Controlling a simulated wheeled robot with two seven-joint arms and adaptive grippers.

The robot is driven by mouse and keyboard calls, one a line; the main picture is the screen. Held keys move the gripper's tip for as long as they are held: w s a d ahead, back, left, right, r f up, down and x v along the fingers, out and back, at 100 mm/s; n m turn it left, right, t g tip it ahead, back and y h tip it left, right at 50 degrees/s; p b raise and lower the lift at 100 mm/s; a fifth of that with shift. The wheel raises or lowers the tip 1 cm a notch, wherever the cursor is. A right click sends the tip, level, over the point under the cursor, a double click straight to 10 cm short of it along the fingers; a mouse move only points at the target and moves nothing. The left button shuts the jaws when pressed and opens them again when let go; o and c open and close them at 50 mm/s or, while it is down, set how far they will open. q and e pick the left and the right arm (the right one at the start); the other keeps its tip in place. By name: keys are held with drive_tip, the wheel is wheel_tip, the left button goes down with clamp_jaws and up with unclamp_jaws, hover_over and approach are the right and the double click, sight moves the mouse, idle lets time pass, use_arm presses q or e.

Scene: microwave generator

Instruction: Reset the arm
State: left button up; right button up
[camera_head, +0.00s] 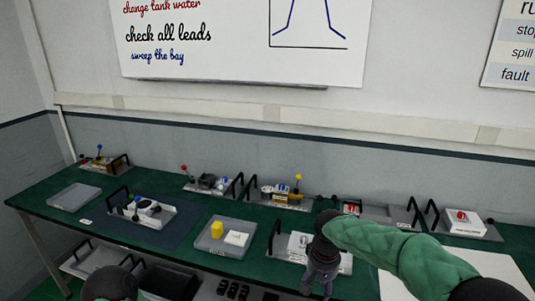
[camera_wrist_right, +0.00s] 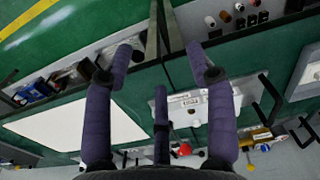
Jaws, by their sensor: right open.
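My right arm comes in from the right in the head view, in a green sleeve. Its gripper (camera_head: 318,284) points down over the front of the green bench (camera_head: 190,238). In the right wrist view the gripper (camera_wrist_right: 160,62) has its purple fingers spread, with nothing between them. Behind the fingers is a grey module with a white panel (camera_wrist_right: 218,103); the same kind of module (camera_head: 298,243) is partly hidden by the gripper in the head view. A rounded dark green part of mine shows at the bottom left; my left gripper is not visible.
Several modules with black handles line the back of the bench. A grey tray (camera_head: 215,246) holds a yellow block (camera_head: 217,229) and a white piece (camera_head: 236,239). An empty-looking grey tray (camera_head: 74,197) lies at left. A white sheet (camera_wrist_right: 75,124) lies beside the gripper. A shelf runs below.

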drive_tip(key=s+a+f+y, duration=0.1)
drive_tip(key=s+a+f, duration=0.15)
drive_tip(key=f, duration=0.85)
drive_tip(key=s+a+f+y, duration=0.1)
drive_tip(key=s+f+y, duration=0.15)
drive_tip(key=f, duration=0.85)
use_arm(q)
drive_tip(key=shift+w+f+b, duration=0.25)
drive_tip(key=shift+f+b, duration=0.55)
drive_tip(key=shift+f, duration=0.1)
use_arm(e)
drive_tip(key=s+f+m, duration=0.1)
drive_tip(key=s+f, duration=1.2)
drive_tip(key=s, duration=0.4)
drive_tip(key=shift+a+f, duration=0.15)
drive_tip(key=shift+a, duration=0.25)
drive_tip(key=shift+w, duration=0.1)
drive_tip(key=shift+c, duration=0.3)
